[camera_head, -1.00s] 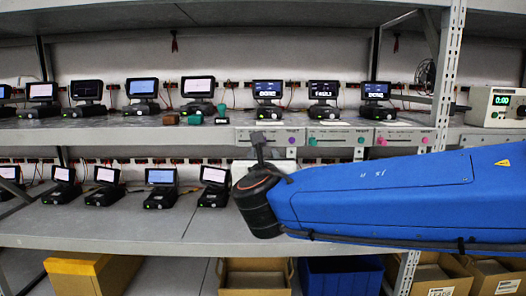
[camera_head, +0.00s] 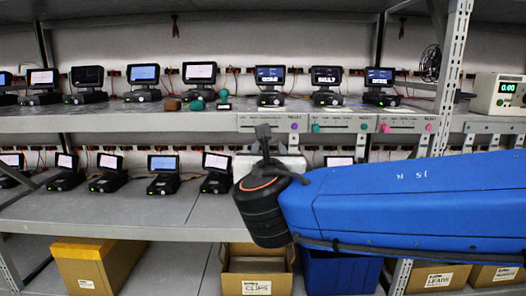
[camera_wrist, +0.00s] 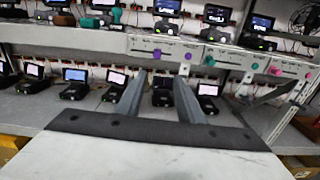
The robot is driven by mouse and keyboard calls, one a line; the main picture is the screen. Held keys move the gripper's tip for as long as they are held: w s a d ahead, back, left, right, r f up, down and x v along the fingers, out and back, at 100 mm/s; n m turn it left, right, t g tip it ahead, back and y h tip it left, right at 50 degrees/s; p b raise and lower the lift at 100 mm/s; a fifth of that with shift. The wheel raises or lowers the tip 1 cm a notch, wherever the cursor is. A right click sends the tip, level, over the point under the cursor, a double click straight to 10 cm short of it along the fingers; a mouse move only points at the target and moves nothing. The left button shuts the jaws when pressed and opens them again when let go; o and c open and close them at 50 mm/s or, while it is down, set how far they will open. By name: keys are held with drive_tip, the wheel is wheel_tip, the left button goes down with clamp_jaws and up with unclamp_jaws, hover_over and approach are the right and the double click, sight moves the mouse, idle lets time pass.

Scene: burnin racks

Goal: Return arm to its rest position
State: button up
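My gripper (camera_wrist: 160,88) shows in the wrist view with its two grey fingers apart and nothing between them. In the head view my blue arm reaches in from the right. Its black wrist joint hides part of the gripper (camera_head: 265,140), which shows as a dark finger-like piece and a pale body in front of the shelves. No object shows in its grasp.
A metal rack holds rows of small screens on its upper shelf (camera_head: 100,118) and lower shelf (camera_head: 110,215). A rack post (camera_head: 449,80) stands right. Cardboard boxes (camera_head: 92,268) and a blue bin (camera_head: 340,272) are below. A power supply (camera_head: 500,95) is far right.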

drive_tip(key=s+d+f+m+g+h, duration=0.1)
drive_tip(key=s+d+f+m+g, duration=0.15)
drive_tip(key=d+f+m, duration=0.45)
drive_tip(key=s+d+f+m+g+h, duration=0.2)
drive_tip(key=d+f+m+g, duration=0.15)
drive_tip(key=d, duration=0.55)
drive_tip(key=s+d+f+m+g+h, duration=0.1)
drive_tip(key=s+d+f+m+g, duration=0.2)
drive_tip(key=d+f+m, duration=0.5)
drive_tip(key=s+f+m+g+y, duration=0.2)
drive_tip(key=s+f+m, duration=0.3)
drive_tip(key=s+m, duration=0.2)
drive_tip(key=s+d+f+m+g+y, duration=0.1)
drive_tip(key=s+f+m+g+y, duration=0.1)
drive_tip(key=s+m, duration=0.5)
wheel_tip(320, 180, down, 3)
drive_tip(key=m+y, duration=0.1)
drive_tip(key=m, duration=0.1)
drive_tip(key=shift+s+d+m, duration=0.2)
drive_tip(key=shift+s+m, duration=0.05)
drive_tip(key=shift+m, duration=0.1)
